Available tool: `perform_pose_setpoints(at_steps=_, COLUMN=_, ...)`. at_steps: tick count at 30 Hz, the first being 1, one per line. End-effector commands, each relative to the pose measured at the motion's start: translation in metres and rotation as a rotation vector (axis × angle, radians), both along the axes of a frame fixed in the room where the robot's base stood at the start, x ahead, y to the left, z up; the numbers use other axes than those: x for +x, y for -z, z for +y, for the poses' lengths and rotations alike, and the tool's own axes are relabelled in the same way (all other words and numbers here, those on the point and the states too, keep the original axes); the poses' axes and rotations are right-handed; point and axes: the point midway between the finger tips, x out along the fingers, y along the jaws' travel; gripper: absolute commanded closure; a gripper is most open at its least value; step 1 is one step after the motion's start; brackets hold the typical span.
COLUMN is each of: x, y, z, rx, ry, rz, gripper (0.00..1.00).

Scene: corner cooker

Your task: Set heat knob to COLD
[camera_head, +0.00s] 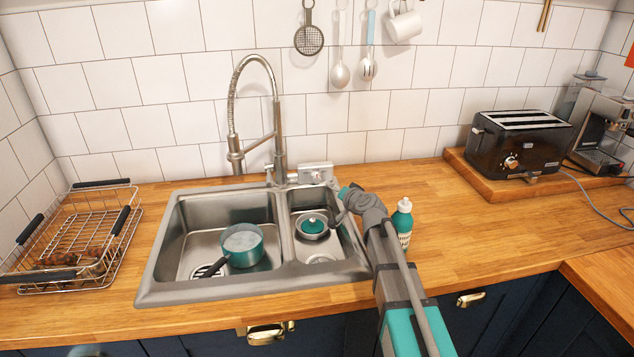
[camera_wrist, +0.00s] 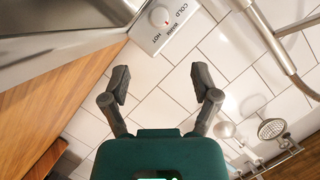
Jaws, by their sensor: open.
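The heat knob (camera_wrist: 160,16) is a small round white dial on a pale panel, at the top of the wrist view. The panel (camera_wrist: 178,28) carries the words COLD, WARM and HOT beside the knob. Which word the knob points to is too small to tell. In the head view, the control box (camera_head: 315,173) sits behind the sink's right side, and the knob is not clear there. My gripper (camera_wrist: 161,79) is open and empty. The knob lies beyond its fingertips, apart from them. In the head view, my arm's end is just right of the control box.
The tall spring faucet (camera_head: 275,140) stands left of the control box. The sink (camera_head: 160,258) holds a teal pot (camera_head: 242,246). A teal bottle (camera_head: 402,222) stands right of my arm. Utensils hang on the wall above.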

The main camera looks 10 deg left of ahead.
Motion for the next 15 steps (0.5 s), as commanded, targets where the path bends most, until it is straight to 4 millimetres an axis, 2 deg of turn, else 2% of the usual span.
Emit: perform_pose_setpoints(at_steps=15, x=0.058, y=0.021, z=0.037, rx=-0.001, ry=-0.002, rz=-0.001, gripper=0.21)
